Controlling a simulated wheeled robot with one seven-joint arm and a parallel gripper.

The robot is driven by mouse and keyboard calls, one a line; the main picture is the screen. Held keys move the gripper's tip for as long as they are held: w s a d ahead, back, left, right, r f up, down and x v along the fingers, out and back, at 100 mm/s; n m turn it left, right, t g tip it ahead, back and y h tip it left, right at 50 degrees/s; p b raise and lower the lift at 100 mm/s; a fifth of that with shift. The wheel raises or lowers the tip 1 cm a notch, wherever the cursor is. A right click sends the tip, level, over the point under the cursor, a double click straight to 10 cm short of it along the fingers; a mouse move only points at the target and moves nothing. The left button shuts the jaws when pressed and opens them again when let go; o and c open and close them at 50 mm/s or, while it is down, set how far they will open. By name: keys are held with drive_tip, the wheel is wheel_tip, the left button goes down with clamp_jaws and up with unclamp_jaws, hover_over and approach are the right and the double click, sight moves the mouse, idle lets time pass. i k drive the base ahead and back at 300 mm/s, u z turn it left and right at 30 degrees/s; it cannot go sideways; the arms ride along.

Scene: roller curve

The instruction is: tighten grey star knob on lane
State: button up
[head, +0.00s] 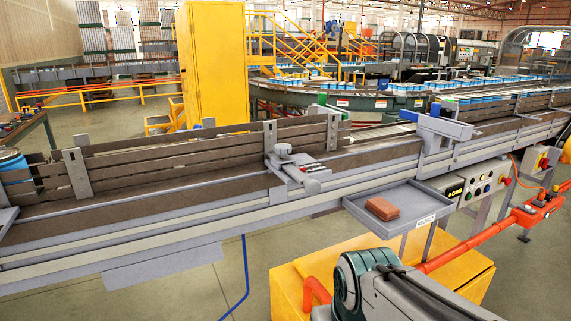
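A grey bracket (295,170) sits on the near rail of the conveyor lane (200,198), near the middle of the head view. A grey knob (283,149) sits on top of it, and another rounded grey knob (312,187) sticks out at its near end. They are too small to tell which is star-shaped or how tight either is. Nothing touches them. My arm shows at the bottom right, below and nearer than the bracket. My gripper is not in view.
A grey reject tray (362,208) with a reddish-brown block (381,208) hangs off the lane's near side. A control box (480,183) is right of it. A yellow cabinet (285,290) stands below. An orange-red pipe (470,243) runs at right. Floor at lower left is clear.

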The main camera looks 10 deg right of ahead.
sight(283, 149)
drive_tip(key=k, duration=1)
drive_tip(key=z, duration=0.75)
drive_tip(key=i, duration=1.45)
drive_tip(key=u, duration=1.35)
